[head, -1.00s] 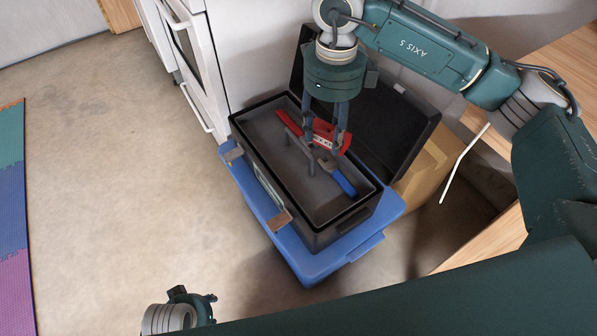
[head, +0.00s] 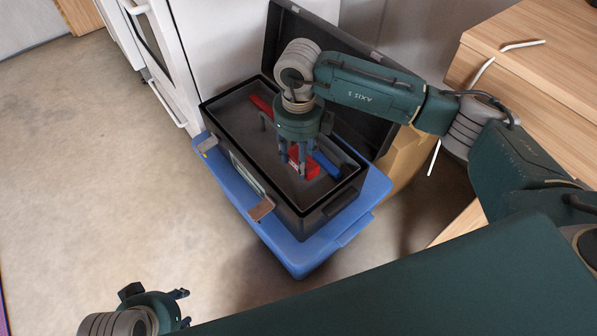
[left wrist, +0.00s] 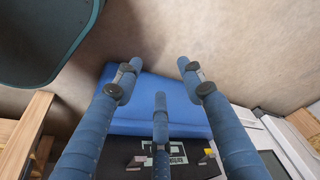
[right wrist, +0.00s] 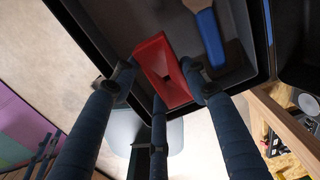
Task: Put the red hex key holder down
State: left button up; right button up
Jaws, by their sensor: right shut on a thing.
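The red hex key holder (head: 311,169) is between the fingers of my right gripper (head: 294,168), low inside the black toolbox (head: 225,148). In the right wrist view the holder (right wrist: 163,84) shows as a red block with a dark slot, with my fingers shut on it. I cannot tell whether its underside touches the toolbox floor. My left gripper (head: 181,308) is away from the toolbox, at the lower left of the head view. In the left wrist view its fingers (left wrist: 158,78) are spread with nothing between them.
A blue-handled tool (head: 326,164) lies beside the holder. Another red tool (head: 262,105) lies toward the toolbox's far left. The toolbox stands on a blue bin (head: 290,256), its lid (head: 345,60) open behind. A wooden table (head: 530,90) is right; floor at left is clear.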

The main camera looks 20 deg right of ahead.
notch_tip(320, 180, down, 2)
jog(key=shift+f, duration=0.1)
pick_arm(q)
jog(key=shift+s+r+b, duration=0.25)
jog(key=shift+r+b, duration=0.2)
jog(key=shift+r, duration=0.05)
pick_arm(e)
jog(key=shift+f, duration=1.7)
jog(key=shift+f, duration=0.1)
jog(key=o, duration=1.3)
jog(key=shift+c, duration=0.2)
pick_arm(q)
jog(key=shift+f, duration=0.1)
